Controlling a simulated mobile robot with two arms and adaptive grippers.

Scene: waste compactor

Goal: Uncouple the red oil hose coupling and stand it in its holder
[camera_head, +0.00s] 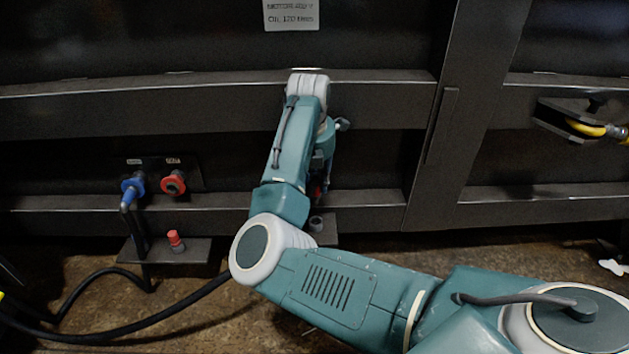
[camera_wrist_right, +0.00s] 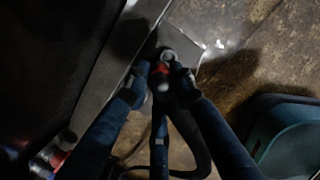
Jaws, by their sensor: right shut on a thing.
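My right gripper (camera_wrist_right: 161,70) is shut on the red oil hose coupling (camera_wrist_right: 163,69), with one finger on each side. In the head view my arm hides most of the gripper, and only a bit of red coupling (camera_head: 317,190) shows. The coupling is off the red port (camera_head: 173,183) on the panel at left. The grey cup-shaped holder (camera_head: 317,223) stands on a small plate just below the gripper. A pale ring (camera_wrist_right: 168,55) shows at the coupling's end; I cannot tell whether they touch. My left gripper is out of view.
A blue coupling (camera_head: 132,188) sits in the port beside the red one. A red cap (camera_head: 175,240) stands on the left bracket (camera_head: 190,256). A black hose (camera_head: 150,325) runs across the floor towards my arm.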

